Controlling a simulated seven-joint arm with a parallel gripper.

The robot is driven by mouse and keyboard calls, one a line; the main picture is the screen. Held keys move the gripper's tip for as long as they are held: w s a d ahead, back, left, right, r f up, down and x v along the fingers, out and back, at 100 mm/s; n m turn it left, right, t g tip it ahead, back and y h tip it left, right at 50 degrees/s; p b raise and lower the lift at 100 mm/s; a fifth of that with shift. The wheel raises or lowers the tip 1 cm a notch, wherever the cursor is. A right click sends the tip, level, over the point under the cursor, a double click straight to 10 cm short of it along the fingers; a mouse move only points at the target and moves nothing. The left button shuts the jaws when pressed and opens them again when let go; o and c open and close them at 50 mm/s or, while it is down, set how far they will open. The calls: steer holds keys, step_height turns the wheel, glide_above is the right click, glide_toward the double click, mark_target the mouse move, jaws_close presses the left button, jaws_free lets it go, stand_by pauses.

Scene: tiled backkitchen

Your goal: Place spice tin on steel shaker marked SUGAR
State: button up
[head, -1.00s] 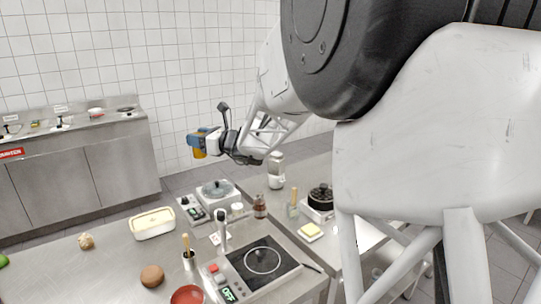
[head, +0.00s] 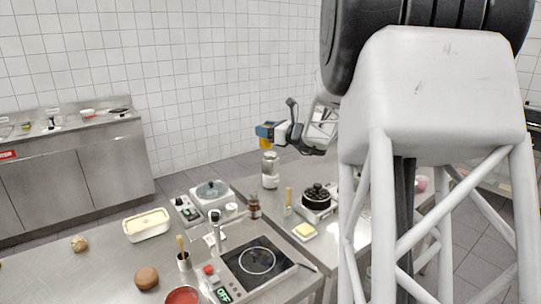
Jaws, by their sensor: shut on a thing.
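My gripper (head: 268,134) is high at the centre of the head view, shut on a small orange-yellow thing, which I take for the spice tin (head: 264,143). Blue parts of the jaws cover much of the tin. A tall pale grey canister (head: 270,172) stands upright on the steel counter just below the gripper in the picture. It may be the steel shaker, but no SUGAR marking is readable. The tin appears above the canister's top with little space between them in the picture; I cannot tell the true gap in depth.
An induction hob (head: 257,262) is nearer. A white tub (head: 147,225) is at left.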

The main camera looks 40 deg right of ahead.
steer(key=s+d+f, duration=0.1)
steer(key=d+f, duration=0.2)
steer(key=f, duration=0.2)
steer(key=shift+s+d+h, duration=0.15)
steer(key=shift+d+h, duration=0.05)
steer(key=shift+h, duration=0.1)
glide_above(271, 154)
steer(key=shift+f, duration=0.8)
stand_by(0.3)
steer(key=shift+f, duration=1.75)
steer(key=shift+f, duration=0.1)
